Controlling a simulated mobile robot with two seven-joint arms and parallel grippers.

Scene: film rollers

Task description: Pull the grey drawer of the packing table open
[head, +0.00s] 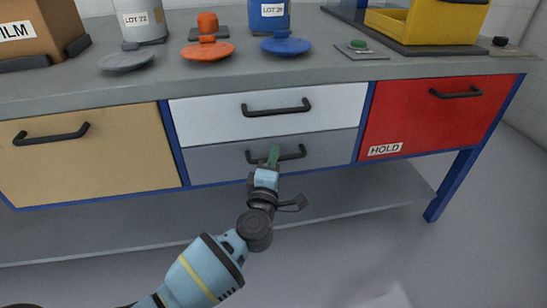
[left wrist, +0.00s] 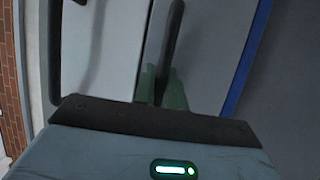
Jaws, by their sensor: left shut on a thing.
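The grey drawer (head: 215,165) is the lower middle drawer of the packing table (head: 120,80), under a white drawer (head: 215,120). Its front looks flush with the table's other fronts. My left gripper (head: 273,156) is at the grey drawer's black bar handle (head: 295,155), near the handle's middle. Its green fingers are shut on the handle. In the left wrist view the fingers (left wrist: 163,88) close around the dark handle (left wrist: 173,40) in front of the grey face. My right gripper is not in view.
A tan front (head: 90,165) is on the left and a red HOLD drawer (head: 430,120) on the right. A lower shelf (head: 340,205) and a blue leg (head: 452,185) are below. The floor in front looks mostly clear.

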